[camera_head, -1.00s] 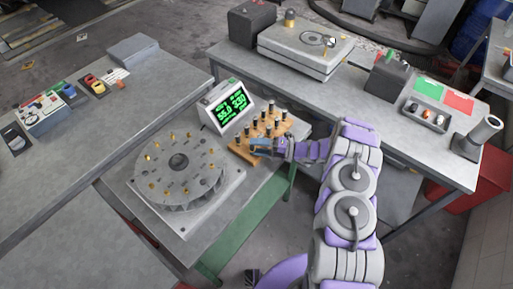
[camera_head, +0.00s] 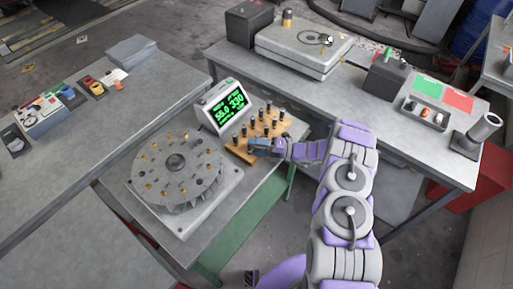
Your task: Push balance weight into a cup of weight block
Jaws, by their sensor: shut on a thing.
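A wooden weight block (camera_head: 242,152) stands on the middle table, with several dark-topped balance weights (camera_head: 268,112) upright in it. My gripper (camera_head: 256,145) is at the front right part of the block, low over it. It is shut on a balance weight, which the fingers mostly hide. I cannot tell how deep that weight sits in its cup. My purple and grey arm reaches in from the lower right.
A round grey rotor (camera_head: 176,161) with small brass pieces sits on a square plate left of the block. A display unit (camera_head: 222,106) with green digits stands behind the block. A rear bench holds a flat scale-like device (camera_head: 305,48) and a tray (camera_head: 428,115).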

